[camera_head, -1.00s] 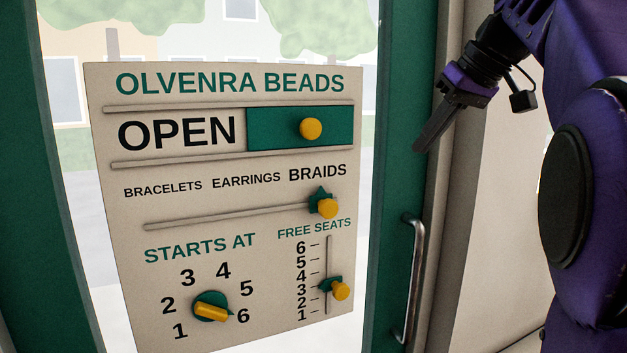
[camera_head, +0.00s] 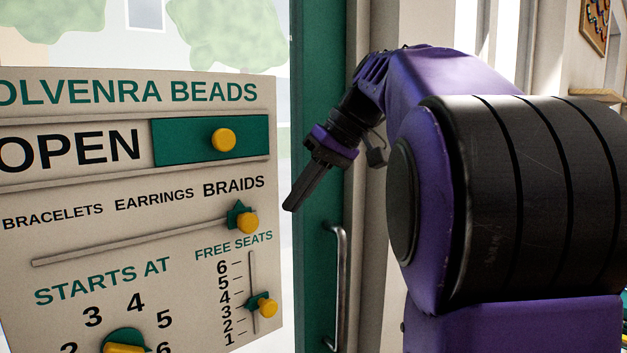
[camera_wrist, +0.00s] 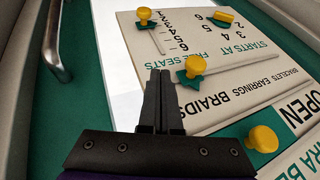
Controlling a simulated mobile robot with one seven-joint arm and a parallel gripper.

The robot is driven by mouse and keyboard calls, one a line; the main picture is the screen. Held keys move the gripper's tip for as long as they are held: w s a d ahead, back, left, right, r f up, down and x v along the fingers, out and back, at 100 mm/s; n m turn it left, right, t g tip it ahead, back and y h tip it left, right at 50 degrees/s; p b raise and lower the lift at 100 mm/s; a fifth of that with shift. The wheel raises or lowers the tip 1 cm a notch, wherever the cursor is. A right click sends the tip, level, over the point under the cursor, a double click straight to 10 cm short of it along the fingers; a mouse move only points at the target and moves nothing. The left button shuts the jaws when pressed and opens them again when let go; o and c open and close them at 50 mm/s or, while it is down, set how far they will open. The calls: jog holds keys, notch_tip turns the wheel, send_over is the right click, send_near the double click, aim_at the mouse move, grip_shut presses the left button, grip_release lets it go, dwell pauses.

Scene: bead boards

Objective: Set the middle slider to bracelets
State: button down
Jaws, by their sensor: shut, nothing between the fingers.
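The bead board (camera_head: 120,222) hangs on the glass of the green door. Its middle slider has a green pointer with a yellow knob (camera_head: 247,223), which stands at the right end of its track (camera_head: 130,240), under BRAIDS. BRACELETS is the label at the track's left end. My gripper (camera_head: 290,208) is shut and empty, to the right of the board and apart from the knob. In the wrist view, upside down, my fingertips (camera_wrist: 160,73) point toward the board's edge, just left of the middle slider's knob (camera_wrist: 193,67).
The OPEN sign's green panel with a yellow knob (camera_head: 223,140) is above the slider. The FREE SEATS knob (camera_head: 266,307) and the STARTS AT dial (camera_head: 125,343) are below. A metal door handle (camera_head: 337,285) stands right of the board.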

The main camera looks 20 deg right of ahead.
aim_at(273, 205)
jog(key=shift+s+a+f, duration=0.15)
jog(key=shift+a+f, duration=0.1)
jog(key=shift+a, duration=0.8)
jog(key=shift+s+a+f, duration=0.1)
jog(key=shift+a+f, duration=0.1)
jog(key=shift+a, duration=0.85)
